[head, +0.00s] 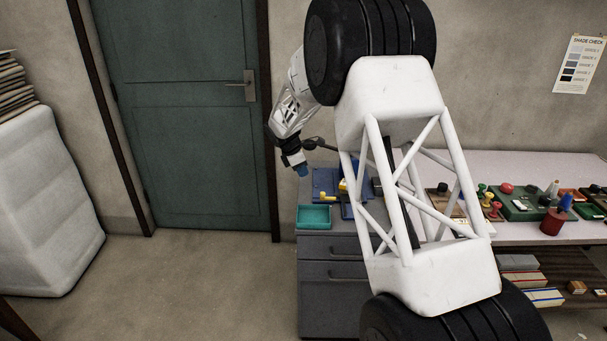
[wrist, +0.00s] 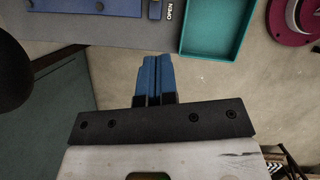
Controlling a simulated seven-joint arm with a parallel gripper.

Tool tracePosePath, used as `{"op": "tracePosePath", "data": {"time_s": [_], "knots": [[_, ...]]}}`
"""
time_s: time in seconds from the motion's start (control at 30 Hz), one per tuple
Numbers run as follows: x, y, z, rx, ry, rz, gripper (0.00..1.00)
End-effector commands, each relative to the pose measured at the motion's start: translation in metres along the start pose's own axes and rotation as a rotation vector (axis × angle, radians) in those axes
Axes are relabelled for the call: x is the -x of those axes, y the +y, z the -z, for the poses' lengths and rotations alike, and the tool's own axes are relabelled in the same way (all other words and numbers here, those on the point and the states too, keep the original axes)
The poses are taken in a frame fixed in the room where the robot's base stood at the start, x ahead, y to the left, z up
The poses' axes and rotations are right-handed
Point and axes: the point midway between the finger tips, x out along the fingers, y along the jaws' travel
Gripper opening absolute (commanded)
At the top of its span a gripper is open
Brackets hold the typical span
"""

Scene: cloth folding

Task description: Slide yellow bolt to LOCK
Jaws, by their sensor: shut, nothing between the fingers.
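The yellow bolt (head: 328,196) is small in the head view, on a blue fixture (head: 324,179) on top of the grey cabinet. My white arm hides part of the fixture's right side. My gripper (head: 302,173) is left of the fixture and looks raised above the cabinet top; I cannot tell the height. In the wrist view the blue fingers of my gripper (wrist: 154,57) are together and empty. The yellow bolt is outside the wrist view, and no LOCK label is readable.
A teal tray (head: 299,217) sits at the cabinet's front; its rim (wrist: 181,50) is right of the fingers in the wrist view. A dark red round object (wrist: 292,20) lies at the upper right. A worktable (head: 480,165) with coloured items stands right. A green door (head: 185,130) is behind.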

Motion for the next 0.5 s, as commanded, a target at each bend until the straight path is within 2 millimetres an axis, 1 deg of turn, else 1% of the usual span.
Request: {"op": "tracePosePath", "data": {"time_s": [0.27, 0.5], "knots": [[0.001, 0.001, 0.003, 0.001, 0.0, 0.0, 0.0], [0.008, 0.003, 0.026, 0.001, -0.001, 0.004, 0.0]]}}
